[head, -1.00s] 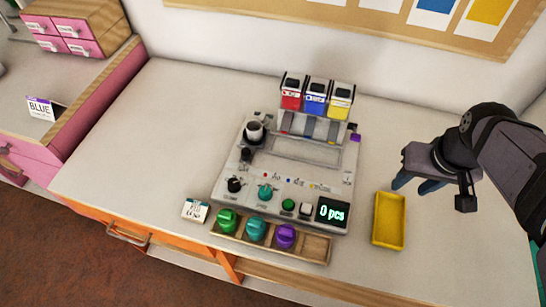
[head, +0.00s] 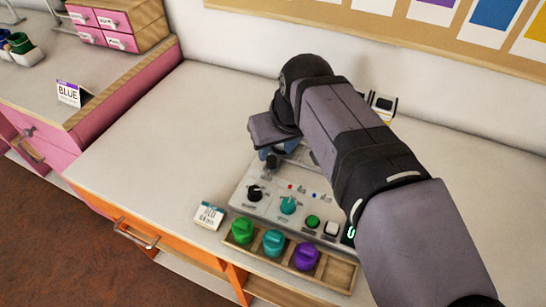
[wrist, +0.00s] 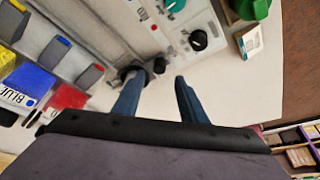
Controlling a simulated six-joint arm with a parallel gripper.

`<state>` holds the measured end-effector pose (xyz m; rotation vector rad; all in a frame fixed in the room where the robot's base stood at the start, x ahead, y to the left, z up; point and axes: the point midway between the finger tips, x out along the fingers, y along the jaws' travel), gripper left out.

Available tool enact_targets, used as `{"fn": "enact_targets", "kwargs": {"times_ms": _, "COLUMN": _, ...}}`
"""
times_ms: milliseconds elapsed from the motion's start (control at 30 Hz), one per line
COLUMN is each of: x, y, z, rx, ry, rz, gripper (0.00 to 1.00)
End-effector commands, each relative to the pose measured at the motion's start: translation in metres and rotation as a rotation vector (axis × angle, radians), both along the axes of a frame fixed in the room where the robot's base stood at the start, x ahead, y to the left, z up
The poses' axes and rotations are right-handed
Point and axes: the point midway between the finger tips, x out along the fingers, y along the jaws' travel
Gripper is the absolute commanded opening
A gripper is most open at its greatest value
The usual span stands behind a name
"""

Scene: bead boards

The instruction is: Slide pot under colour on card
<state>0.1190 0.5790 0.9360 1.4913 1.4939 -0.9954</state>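The pot is a small dark cup; in the wrist view the pot (wrist: 130,72) is by the tip of the left finger, partly hidden. In the head view my gripper covers it. My gripper (head: 268,152) is over the upper left of the grey machine (head: 267,207). Its blue fingers (wrist: 158,92) are apart with nothing clearly between them. The wrist view shows the yellow (wrist: 10,20), blue (wrist: 30,80) and red (wrist: 66,98) hoppers.
A black knob (wrist: 159,66) rises close to the fingertips. A wooden tray (head: 340,272) with green, teal and purple knobs lies along the machine's front. My arm hides the machine's right side.

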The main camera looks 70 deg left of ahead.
Motion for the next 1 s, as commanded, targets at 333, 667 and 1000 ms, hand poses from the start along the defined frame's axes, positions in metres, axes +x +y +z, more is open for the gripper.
{"fn": "enact_targets", "kwargs": {"times_ms": 333, "x": 0.000, "y": 0.015, "z": -0.041, "rx": -0.004, "ry": 0.000, "rz": -0.001, "gripper": 0.38}}
{"fn": "enact_targets", "kwargs": {"times_ms": 667, "x": 0.000, "y": 0.024, "z": -0.061, "rx": -0.001, "ry": 0.000, "rz": -0.001, "gripper": 0.38}}
{"fn": "enact_targets", "kwargs": {"times_ms": 1000, "x": 0.001, "y": 0.024, "z": -0.061, "rx": 0.000, "ry": -0.001, "rz": -0.001, "gripper": 0.17}}
